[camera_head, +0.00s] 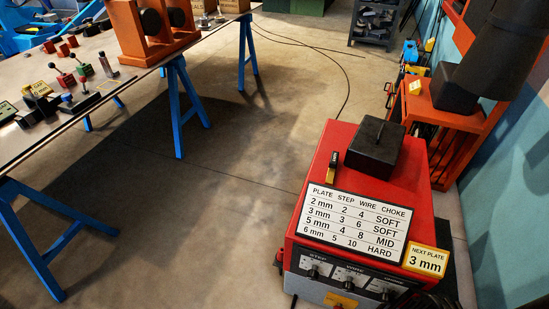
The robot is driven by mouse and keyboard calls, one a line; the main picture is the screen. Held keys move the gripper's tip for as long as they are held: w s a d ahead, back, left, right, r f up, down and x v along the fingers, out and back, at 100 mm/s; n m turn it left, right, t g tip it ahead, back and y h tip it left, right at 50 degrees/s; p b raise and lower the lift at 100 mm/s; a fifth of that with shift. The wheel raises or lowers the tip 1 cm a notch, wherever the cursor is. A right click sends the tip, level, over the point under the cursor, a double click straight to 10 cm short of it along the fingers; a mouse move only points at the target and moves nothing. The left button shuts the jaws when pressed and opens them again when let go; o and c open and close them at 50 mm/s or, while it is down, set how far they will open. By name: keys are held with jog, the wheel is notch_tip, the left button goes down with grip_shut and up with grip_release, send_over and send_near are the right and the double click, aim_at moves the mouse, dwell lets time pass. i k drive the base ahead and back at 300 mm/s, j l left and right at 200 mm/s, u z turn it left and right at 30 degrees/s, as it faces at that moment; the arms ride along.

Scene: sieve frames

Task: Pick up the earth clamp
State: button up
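I cannot make out an earth clamp for certain. On the workbench (45,146) at the left, a dark object (41,104) lies among small yellow-labelled pieces; it is too small to identify. The red welding machine (322,185) stands at the lower right. My gripper is not in view.
A settings chart (355,222) and a "NEXT PLATE 3 mm" sign (426,261) are on the machine. Blue trestles (180,105) hold the bench. A thin cable (345,92) crosses the floor. An orange cabinet (462,135) stands by the right wall. The middle floor is clear.

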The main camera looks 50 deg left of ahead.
aim_at(334, 162)
jog(key=u, duration=1.1)
jog(key=i+l+u, duration=0.25)
jog(key=i, duration=0.2)
jog(key=i+l+u, duration=0.3)
jog(key=i, duration=0.15)
